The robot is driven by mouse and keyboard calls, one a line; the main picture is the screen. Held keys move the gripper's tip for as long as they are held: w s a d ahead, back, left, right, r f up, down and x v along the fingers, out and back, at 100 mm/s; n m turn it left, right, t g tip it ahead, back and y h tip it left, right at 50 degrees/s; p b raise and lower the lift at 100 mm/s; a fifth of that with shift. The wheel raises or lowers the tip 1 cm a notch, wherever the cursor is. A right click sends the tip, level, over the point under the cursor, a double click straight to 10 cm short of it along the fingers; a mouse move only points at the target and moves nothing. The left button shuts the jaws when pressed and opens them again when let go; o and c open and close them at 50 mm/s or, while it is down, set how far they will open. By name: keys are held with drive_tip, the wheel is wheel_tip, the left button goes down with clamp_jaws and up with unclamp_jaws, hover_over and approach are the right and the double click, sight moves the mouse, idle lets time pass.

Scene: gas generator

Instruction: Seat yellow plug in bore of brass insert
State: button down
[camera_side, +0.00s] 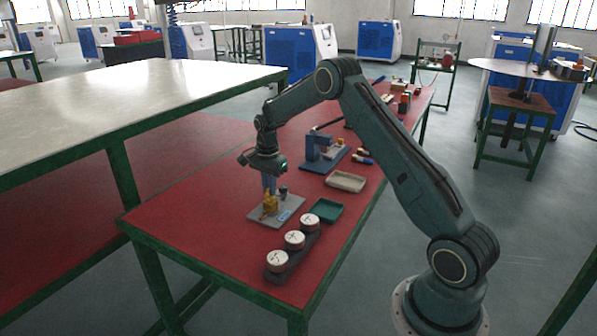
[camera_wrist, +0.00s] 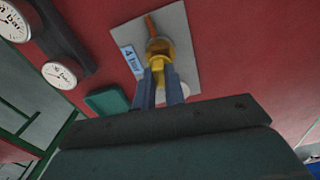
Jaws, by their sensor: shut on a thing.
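My gripper (camera_side: 269,184) points down over the grey plate (camera_side: 289,211) near the front of the red bench. In the wrist view its two fingers (camera_wrist: 159,80) are shut on the yellow plug (camera_wrist: 157,64). The brass insert (camera_wrist: 160,46) is right beyond the plug's end, and the two overlap in this view. In the side view the brass fitting (camera_side: 270,205) stands on the plate directly below the fingers. The plug and bore are too small and covered to tell whether the plug has entered.
An orange lever (camera_wrist: 150,25) sticks out beside the insert, and a blue label (camera_wrist: 130,60) lies on the plate. Close by are a green tray (camera_side: 327,210), a beige tray (camera_side: 346,181), a row of round gauges (camera_side: 294,240) and a blue fixture (camera_side: 318,147).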

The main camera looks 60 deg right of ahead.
drive_tip(key=shift+f, duration=0.85)
drive_tip(key=c, duration=1.4)
unclamp_jaws()
drive_tip(key=shift+r, duration=0.1)
wheel_tip(320, 180, up, 14)
drive_tip(key=shift+f, duration=0.2)
